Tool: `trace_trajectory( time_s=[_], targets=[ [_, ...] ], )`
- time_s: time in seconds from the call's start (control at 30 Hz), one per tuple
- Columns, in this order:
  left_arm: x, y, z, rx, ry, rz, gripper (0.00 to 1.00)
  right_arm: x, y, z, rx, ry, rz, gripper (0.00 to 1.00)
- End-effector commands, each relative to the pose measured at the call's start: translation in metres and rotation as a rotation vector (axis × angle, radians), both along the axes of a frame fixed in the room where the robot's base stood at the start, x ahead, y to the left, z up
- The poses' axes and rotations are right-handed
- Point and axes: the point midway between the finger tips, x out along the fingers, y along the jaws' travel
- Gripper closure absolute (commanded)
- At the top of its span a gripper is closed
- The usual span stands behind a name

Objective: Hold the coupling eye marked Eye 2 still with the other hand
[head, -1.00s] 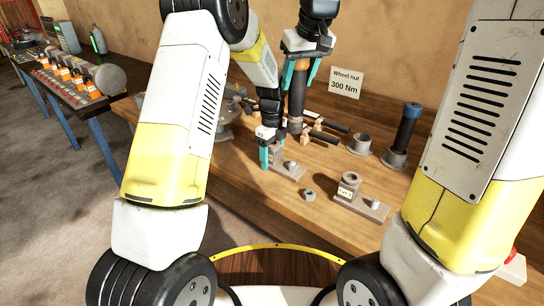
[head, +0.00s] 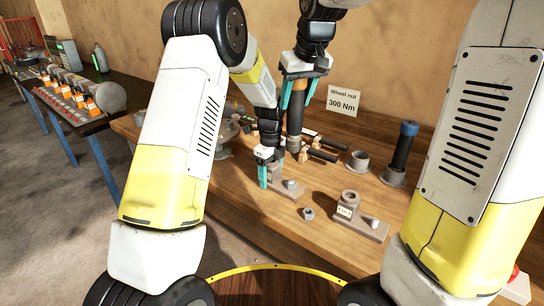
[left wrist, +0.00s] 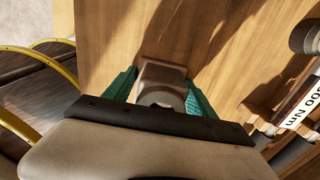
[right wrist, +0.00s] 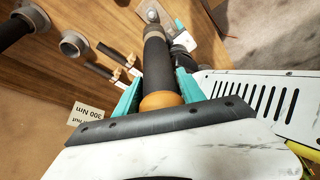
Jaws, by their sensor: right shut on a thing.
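A grey coupling eye on a flat plate (head: 291,193) stands on the bench. A second grey coupling eye (head: 350,198) stands to its right with a small label, too small to read surely. My left gripper (head: 272,177) is low over the first eye, its teal fingers open on either side of it. In the left wrist view the eye's block (left wrist: 163,72) sits between the fingers; its label is hidden. My right gripper (head: 297,98) is shut on a dark upright tool (head: 295,125) with an orange ring, which shows in the right wrist view (right wrist: 156,65).
A loose nut (head: 308,214) lies between the two eyes. Behind are a grey ring (head: 358,161), a blue-topped dark tool (head: 403,150) in a stand, and wrenches (head: 322,155) on a rack. A sign (head: 343,99) reads Wheel nut 300 Nm. A side table (head: 85,122) stands left.

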Motion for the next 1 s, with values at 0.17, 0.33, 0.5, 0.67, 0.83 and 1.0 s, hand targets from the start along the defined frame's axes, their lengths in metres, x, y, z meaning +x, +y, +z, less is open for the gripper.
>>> trace_trajectory(
  time_s=[0.17, 0.33, 0.5, 0.67, 0.83, 1.0],
  targets=[
    [-0.005, -0.002, -0.005, 0.004, 0.013, -0.007, 0.11, 0.003, 0.004, 0.007, 0.012, -0.02, 0.001, 1.0],
    [-0.005, -0.002, -0.005, 0.004, 0.013, -0.007, 0.11, 0.003, 0.004, 0.007, 0.012, -0.02, 0.001, 1.0],
    [-0.004, -0.002, -0.004, 0.004, 0.012, -0.007, 0.11, 0.003, 0.005, 0.007, 0.012, -0.02, 0.002, 1.0],
    [-0.003, -0.003, 0.007, 0.001, 0.008, -0.008, 0.11, 0.003, 0.005, 0.007, 0.012, -0.019, 0.002, 1.0],
    [-0.002, -0.004, 0.037, -0.002, 0.001, -0.009, 0.11, 0.002, 0.005, 0.004, 0.01, -0.013, 0.002, 1.0],
    [-0.001, -0.002, 0.068, -0.002, 0.001, -0.005, 0.11, 0.002, 0.003, 0.003, 0.007, -0.01, 0.002, 1.0]
  ],
)
